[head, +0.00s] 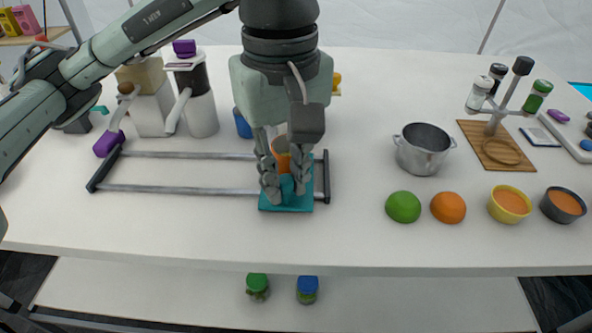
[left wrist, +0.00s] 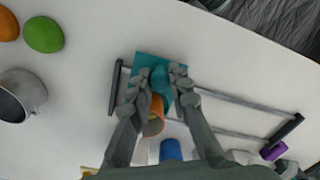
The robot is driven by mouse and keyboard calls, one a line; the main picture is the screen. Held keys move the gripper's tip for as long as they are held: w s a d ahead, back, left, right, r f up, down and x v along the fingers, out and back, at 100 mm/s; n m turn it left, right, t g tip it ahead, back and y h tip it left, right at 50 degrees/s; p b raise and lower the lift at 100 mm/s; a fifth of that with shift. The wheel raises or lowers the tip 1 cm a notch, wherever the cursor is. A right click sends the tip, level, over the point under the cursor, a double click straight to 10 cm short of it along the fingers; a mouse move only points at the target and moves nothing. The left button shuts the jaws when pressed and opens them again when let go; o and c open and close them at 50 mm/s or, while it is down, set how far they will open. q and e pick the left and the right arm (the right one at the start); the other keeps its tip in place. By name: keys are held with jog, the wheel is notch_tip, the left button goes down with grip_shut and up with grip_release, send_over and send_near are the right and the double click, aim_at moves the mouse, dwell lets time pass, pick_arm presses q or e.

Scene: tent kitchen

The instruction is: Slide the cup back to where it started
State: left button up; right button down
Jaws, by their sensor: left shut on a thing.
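An orange cup (head: 281,147) stands over a teal sliding holder (head: 284,206) at the right end of a two-rail track (head: 190,190). In the left wrist view the cup (left wrist: 154,117) shows between my fingers, and the teal plate (left wrist: 148,62) lies beyond the fingertips. My left gripper (head: 286,190) reaches down from above with its fingers on both sides of the teal upright part, shut on it. The fingers partly hide the cup and the holder, so their exact contact is unclear. My right gripper is not in view.
The track runs left to a dark end bar near a purple knob (head: 108,144). White canisters (head: 200,112) stand behind its left part, and a blue cup (left wrist: 171,150) is close behind the holder.

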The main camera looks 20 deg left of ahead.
pick_arm(q)
jog(key=shift+s+a+b, duration=0.35)
jog(key=shift+a, duration=0.9)
jog(key=shift+s+a+b, duration=0.3)
jog(key=shift+s+a, duration=0.05)
jog(key=shift+a, duration=0.85)
jog(key=shift+s+a+b, duration=0.35)
jog(key=shift+a, duration=0.9)
jog(key=o, duration=0.9)
jog(key=shift+r, duration=0.1)
notch_tip(320, 180, up, 7)
jog(key=p, duration=0.5)
jog(key=shift+p, duration=0.35)
